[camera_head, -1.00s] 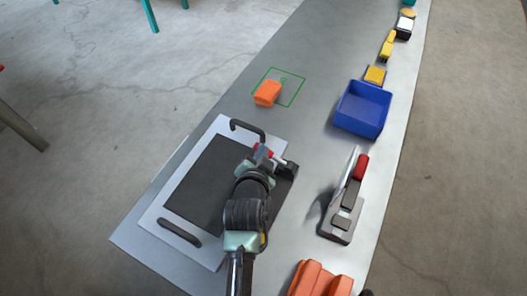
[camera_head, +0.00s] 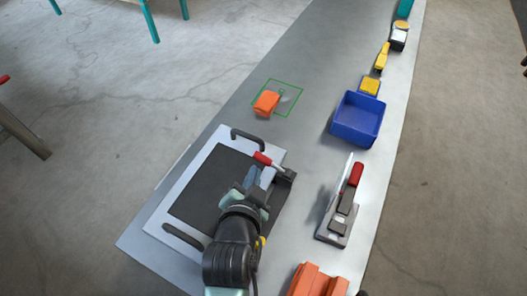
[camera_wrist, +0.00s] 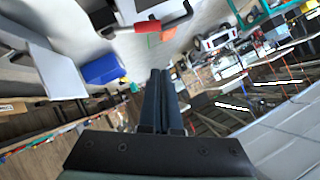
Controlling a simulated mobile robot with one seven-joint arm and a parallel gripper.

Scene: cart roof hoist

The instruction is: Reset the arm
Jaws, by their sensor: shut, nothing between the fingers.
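My arm reaches in from the bottom of the head view. My gripper (camera_head: 252,178) is over the dark plate with a pale border (camera_head: 215,185), near its right side. In the wrist view my gripper (camera_wrist: 160,75) shows two dark fingers lying together, with nothing between them. A red-handled clamp (camera_head: 268,160) sits at the plate's right edge, just beyond the fingers. Its red handle also shows in the wrist view (camera_wrist: 147,27). I cannot tell from the head view how high my gripper is above the plate.
An orange block (camera_head: 266,103) lies partly inside a green square outline (camera_head: 290,108). A blue bin (camera_head: 357,120) and a red-handled toggle clamp (camera_head: 342,205) stand along the right side. Orange parts (camera_head: 318,281) are at the bottom. Small yellow items line the back right. The strip between is clear.

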